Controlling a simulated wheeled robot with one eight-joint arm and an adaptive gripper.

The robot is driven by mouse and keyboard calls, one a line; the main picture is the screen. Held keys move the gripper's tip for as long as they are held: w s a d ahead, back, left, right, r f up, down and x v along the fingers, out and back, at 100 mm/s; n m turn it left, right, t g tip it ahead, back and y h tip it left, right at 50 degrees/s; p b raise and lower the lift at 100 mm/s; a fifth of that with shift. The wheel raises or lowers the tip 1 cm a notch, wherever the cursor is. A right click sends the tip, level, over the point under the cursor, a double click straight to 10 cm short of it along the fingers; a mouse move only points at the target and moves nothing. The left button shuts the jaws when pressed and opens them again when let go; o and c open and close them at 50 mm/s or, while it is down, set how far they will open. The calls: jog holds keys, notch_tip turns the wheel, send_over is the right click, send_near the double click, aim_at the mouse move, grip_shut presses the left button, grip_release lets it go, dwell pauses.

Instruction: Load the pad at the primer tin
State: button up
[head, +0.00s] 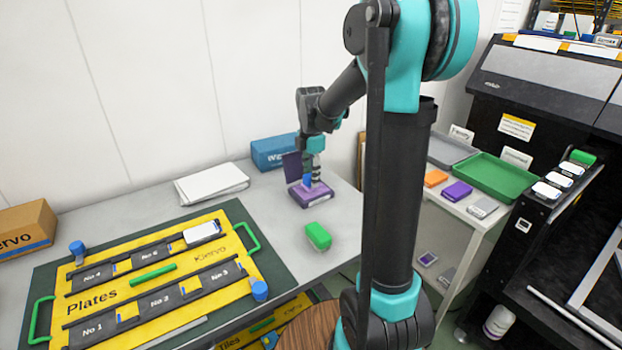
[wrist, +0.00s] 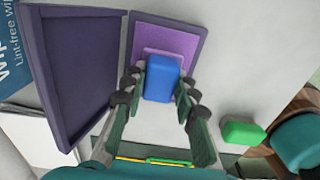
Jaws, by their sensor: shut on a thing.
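The primer tin (head: 308,199) is a purple tray with its dark purple lid (head: 292,166) standing open. It shows in the wrist view as a lilac inner surface (wrist: 182,37) with the lid (wrist: 75,70) open to the left. My gripper (head: 312,176) is shut on the blue block-shaped handle of the pad (wrist: 162,80), with a finger on each side. The pad is over the near part of the lilac surface. Its underside is hidden, so I cannot tell whether it touches. The pad's blue also shows in the head view (head: 307,181).
A green block (head: 318,235) lies to the near right of the tin. A yellow plates board (head: 130,262) with a white piece (head: 201,232) fills the table's left. A blue wipes box (head: 272,152) and white sheets (head: 211,183) lie behind. A side table (head: 455,212) holds trays and coloured blocks.

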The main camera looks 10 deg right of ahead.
jog(key=shift+r, duration=3.1)
jog(key=shift+d, duration=0.1)
